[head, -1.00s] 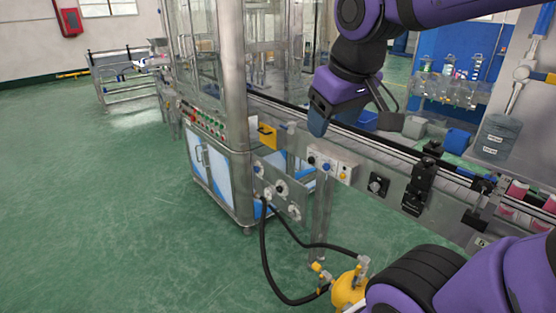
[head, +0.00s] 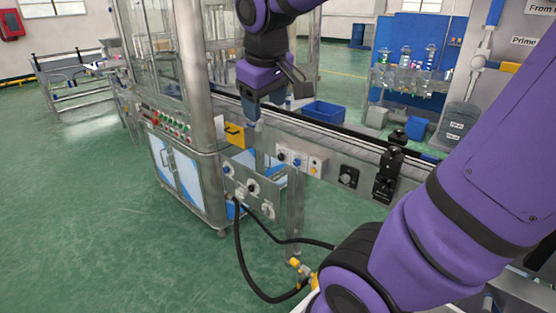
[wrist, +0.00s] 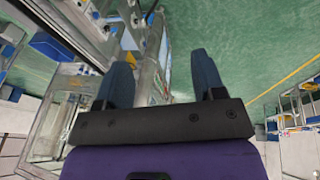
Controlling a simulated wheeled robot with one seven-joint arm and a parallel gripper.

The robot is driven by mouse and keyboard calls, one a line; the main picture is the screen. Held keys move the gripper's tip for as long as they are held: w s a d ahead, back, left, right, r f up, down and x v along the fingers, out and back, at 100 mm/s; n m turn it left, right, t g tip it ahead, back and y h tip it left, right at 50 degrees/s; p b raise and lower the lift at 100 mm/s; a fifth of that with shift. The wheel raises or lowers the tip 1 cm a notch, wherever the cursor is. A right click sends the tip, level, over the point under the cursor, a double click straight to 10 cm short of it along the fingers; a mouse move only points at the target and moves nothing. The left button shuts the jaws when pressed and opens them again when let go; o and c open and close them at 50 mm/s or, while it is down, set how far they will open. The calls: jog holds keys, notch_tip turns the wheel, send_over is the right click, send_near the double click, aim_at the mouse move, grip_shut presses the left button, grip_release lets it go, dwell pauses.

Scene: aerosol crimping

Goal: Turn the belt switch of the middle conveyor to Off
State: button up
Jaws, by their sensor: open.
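The middle conveyor (head: 330,146) runs from the glass-walled machine toward the lower right in the head view. Its side carries a small panel of knobs (head: 297,160), and a separate dark plate with a black knob (head: 347,177) sits to the right. I cannot read labels to tell which is the belt switch, or its setting. My gripper (head: 264,106) hangs fingers down, up and left of the knob panel, apart from it in the picture. In the wrist view its two blue fingers (wrist: 162,72) are spread with nothing between them.
The machine cabinet (head: 180,178) with colored buttons stands left of the panel. A yellow box (head: 234,135) is beside its post. A lower knob plate (head: 252,186) has black hoses hanging from it. A blue bin (head: 322,112) lies behind the conveyor. Green floor is clear at left.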

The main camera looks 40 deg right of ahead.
aim_at(280, 158)
jog(key=w+d+f+n+g+h, duration=0.2)
jog(key=w+d+f+h, duration=0.1)
jog(key=w+d+f, duration=0.4)
jog(key=w+d+f+n+g+h, duration=0.15)
jog(key=w+d+f, duration=0.35)
jog(key=w, duration=0.5)
jog(key=w+d+f+n+g+h, duration=0.25)
jog(key=w+d+f, duration=0.25)
jog(key=w+d, duration=0.25)
jog(key=w+d+f+n+t+h, duration=0.2)
jog(key=w+d+f+n+h, duration=0.15)
jog(key=f, duration=0.65)
jog(key=w+d+f+n+t+h, duration=0.1)
jog(key=w+d+f+n+h, duration=0.3)
jog(key=f, duration=0.5)
jog(key=w+d+f+n+t+h, duration=0.25)
jog(key=w+f+n, duration=0.3)
jog(key=f, duration=0.45)
jog(key=shift+m+g+y, duration=0.35)
jog(key=shift+m+y, duration=0.05)
jog(key=shift+y, duration=0.1)
jog(key=d, duration=0.3)
jog(key=w+d, duration=0.1)
jog(key=d, duration=0.6)
jog(key=shift+w+d+f, duration=0.15)
jog(key=shift+w+d, duration=0.1)
jog(key=shift+d, duration=0.05)
jog(key=c, duration=0.9)
